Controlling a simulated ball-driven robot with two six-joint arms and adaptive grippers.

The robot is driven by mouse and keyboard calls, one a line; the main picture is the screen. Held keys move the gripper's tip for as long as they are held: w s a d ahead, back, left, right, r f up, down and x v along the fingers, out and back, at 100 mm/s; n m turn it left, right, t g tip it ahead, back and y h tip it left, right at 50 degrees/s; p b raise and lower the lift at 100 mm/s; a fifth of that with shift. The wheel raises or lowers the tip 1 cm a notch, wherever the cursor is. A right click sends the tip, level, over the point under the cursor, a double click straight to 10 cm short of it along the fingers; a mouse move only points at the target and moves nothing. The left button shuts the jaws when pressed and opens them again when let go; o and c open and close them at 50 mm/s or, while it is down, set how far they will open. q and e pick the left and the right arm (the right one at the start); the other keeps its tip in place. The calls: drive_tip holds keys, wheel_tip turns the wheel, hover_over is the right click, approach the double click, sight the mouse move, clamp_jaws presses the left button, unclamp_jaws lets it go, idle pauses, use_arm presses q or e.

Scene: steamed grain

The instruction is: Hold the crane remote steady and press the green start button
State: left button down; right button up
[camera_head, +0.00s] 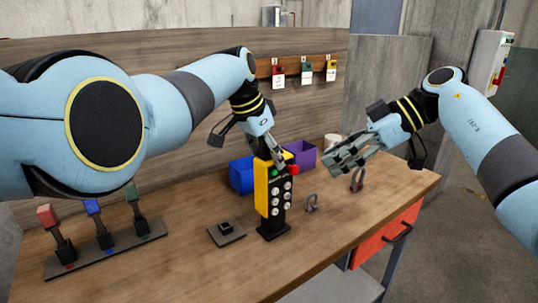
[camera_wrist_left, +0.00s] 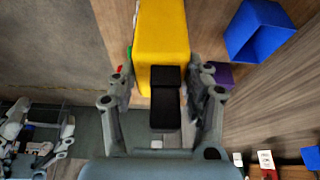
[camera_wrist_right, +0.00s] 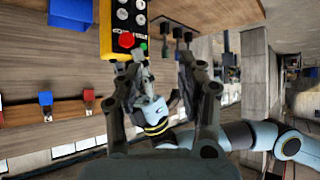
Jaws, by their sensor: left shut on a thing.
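The crane remote (camera_head: 262,190) is yellow with a black face and several grey buttons. It stands upright on a black base on the bench. My left gripper (camera_head: 277,155) is shut on its top end; in the left wrist view the fingers lie on both sides of the yellow body (camera_wrist_left: 162,35). The red button (camera_head: 294,169) sticks out near the top. The green button (camera_wrist_right: 143,46) shows beside the red one in the right wrist view, and its edge shows in the left wrist view (camera_wrist_left: 129,51). My right gripper (camera_head: 336,160) is open and empty, right of the remote and apart from it.
A blue bin (camera_head: 243,176) and a purple bin (camera_head: 301,154) stand behind the remote. Shackles (camera_head: 312,204) (camera_head: 357,180) lie to its right. The front of the bench is clear.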

clamp_jaws()
idle(1.3)
